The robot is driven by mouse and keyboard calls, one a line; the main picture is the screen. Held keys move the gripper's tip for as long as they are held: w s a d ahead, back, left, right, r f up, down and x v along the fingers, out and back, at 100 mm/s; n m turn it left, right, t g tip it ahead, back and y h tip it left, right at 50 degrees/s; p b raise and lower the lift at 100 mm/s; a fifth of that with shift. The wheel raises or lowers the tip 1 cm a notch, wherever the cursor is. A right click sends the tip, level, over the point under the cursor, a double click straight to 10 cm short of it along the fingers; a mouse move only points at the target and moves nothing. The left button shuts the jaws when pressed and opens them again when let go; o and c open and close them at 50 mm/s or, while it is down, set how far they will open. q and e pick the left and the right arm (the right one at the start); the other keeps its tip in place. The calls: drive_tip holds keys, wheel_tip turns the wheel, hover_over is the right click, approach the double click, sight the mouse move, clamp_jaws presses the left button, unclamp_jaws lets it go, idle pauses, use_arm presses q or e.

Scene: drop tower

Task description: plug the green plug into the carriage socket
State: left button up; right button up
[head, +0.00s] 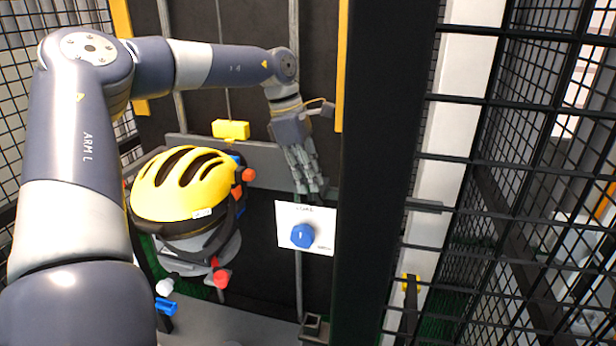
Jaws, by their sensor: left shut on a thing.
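My left gripper (314,187) points down just above a white panel (322,216), in front of the dark backing. Its fingers are close together on a small dark thing at their tips, too hidden to make out. I see no clearly green plug. A dummy head in a yellow helmet (182,186) is left of the gripper, at a grey crossbar (262,168). I cannot make out a socket. My right gripper is not in view.
A yellow block (230,130) sits above the crossbar. A red knob (221,279), a white one (164,287) and a blue piece (165,305) are below the helmet. A thick dark post (385,150) stands close right of the gripper, with mesh fencing (480,200) beyond.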

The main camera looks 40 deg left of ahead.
use_arm(q)
drive_tip(key=shift+f+b, duration=0.85)
drive_tip(key=shift+f, duration=0.35)
drive_tip(key=shift+f, duration=0.3)
drive_tip(key=o, duration=0.9)
drive_tip(key=shift+r, duration=0.2)
drive_tip(key=v, duration=1.1)
drive_tip(key=shift+r, duration=0.35)
